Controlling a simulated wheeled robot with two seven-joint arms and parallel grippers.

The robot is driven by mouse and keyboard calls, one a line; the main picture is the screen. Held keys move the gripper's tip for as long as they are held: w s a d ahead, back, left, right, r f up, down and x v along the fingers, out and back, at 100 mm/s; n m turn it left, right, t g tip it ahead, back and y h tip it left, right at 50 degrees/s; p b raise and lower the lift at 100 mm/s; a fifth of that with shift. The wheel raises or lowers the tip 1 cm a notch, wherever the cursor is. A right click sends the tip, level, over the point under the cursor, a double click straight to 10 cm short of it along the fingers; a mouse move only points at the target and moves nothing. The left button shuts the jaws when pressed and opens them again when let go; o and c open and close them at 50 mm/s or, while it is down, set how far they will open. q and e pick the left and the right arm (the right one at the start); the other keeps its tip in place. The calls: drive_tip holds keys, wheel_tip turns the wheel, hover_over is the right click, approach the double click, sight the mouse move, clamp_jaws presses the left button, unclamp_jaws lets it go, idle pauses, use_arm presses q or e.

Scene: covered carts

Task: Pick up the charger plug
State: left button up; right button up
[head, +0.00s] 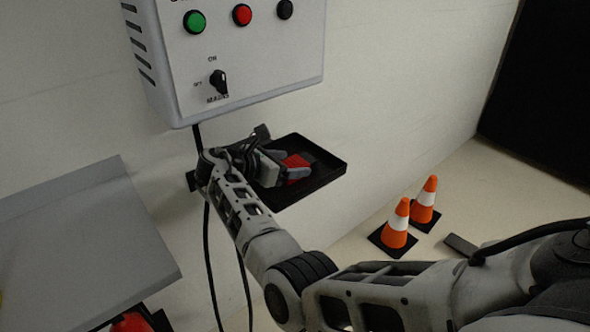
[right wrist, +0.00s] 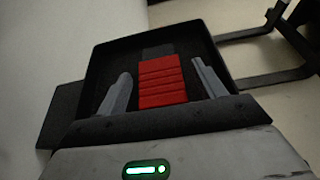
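The charger plug (right wrist: 162,82) has a red ribbed body with a dark grey end and lies in a black tray. In the head view the plug (head: 296,166) shows as a red patch, partly hidden by my right gripper (head: 290,173). In the right wrist view the two grey fingers of my right gripper (right wrist: 160,88) stand apart, one on each side of the red body, with a gap on both sides. The right gripper is open. My left gripper is not in view.
The shallow black tray (head: 335,168) is mounted at the wall below a grey control box (head: 250,62) with buttons and a knob. Black cables (head: 207,262) hang down. A grey panel (head: 85,240) stands at left. Two orange cones (head: 397,226) stand on the floor at right.

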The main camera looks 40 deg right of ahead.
drive_tip(key=c, duration=1)
